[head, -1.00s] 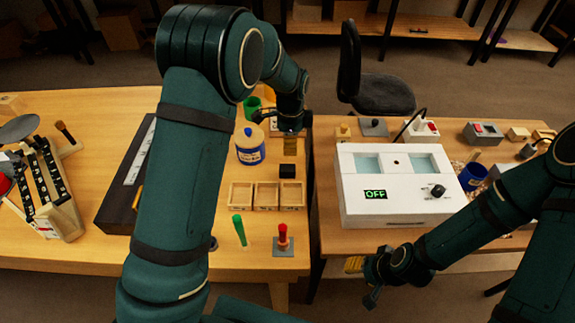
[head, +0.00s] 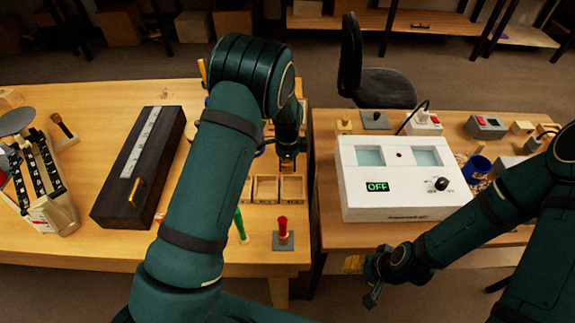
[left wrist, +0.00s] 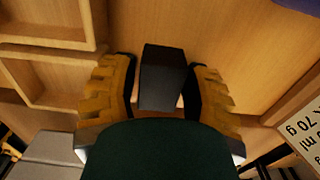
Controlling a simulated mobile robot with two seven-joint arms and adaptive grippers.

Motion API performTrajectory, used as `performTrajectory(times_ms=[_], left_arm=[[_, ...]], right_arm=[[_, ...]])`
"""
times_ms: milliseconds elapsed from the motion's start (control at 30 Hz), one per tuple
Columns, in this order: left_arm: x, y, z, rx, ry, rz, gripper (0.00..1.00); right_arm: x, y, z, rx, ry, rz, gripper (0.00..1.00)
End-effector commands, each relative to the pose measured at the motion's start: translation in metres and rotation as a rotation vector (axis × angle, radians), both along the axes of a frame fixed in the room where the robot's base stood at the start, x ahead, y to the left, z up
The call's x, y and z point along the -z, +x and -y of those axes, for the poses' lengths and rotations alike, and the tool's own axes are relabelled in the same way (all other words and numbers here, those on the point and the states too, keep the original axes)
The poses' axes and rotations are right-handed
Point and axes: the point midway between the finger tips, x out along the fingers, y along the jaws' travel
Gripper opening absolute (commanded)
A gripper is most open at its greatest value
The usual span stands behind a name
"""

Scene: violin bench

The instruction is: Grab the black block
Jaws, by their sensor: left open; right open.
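The black block (left wrist: 163,78) stands on the wooden table between the two yellow-padded fingers of my left gripper (left wrist: 163,92) in the left wrist view. The fingers are open, one on each side, with a visible gap to the block's sides. In the head view my left gripper (head: 287,163) points down just behind the wooden tray, and the block is hidden there by the gripper. My right gripper (head: 362,278) is open and empty, low in front of the right table.
A three-compartment wooden tray (head: 265,203) lies close to my left gripper, with a red-topped peg on a grey base (head: 283,238) in front. A long dark case (head: 140,170) lies left. A white OFF-display box (head: 400,205) stands on the right table.

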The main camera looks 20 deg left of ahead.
Motion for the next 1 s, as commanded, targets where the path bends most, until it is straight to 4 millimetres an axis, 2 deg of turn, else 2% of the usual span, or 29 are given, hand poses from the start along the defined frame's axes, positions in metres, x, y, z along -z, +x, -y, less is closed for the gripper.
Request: performTrajectory(times_ms=[233, 333, 367, 767, 867, 1000], left_arm=[[0.001, 0.000, 0.000, -0.001, 0.000, 0.000, 0.46], [0.001, 0.000, 0.000, -0.001, 0.000, 0.000, 0.11], [0.001, 0.000, 0.000, -0.001, 0.000, 0.000, 0.07], [-0.001, 0.000, 0.000, -0.001, -0.001, 0.000, 0.06], [-0.011, 0.001, 0.000, -0.002, -0.002, 0.003, 0.06], [-0.037, 0.001, 0.000, -0.002, -0.003, 0.005, 0.06]], right_arm=[[0.000, 0.000, 0.000, 0.000, 0.000, 0.001, 0.47], [0.000, 0.000, 0.000, 0.000, 0.000, 0.001, 0.47], [0.000, 0.000, 0.000, 0.000, 0.000, 0.001, 0.47], [-0.001, 0.000, 0.000, 0.000, 0.000, 0.001, 0.47], [-0.003, 0.000, 0.000, 0.000, 0.000, 0.000, 0.47], [-0.008, 0.000, 0.000, 0.001, 0.000, -0.001, 0.47]])
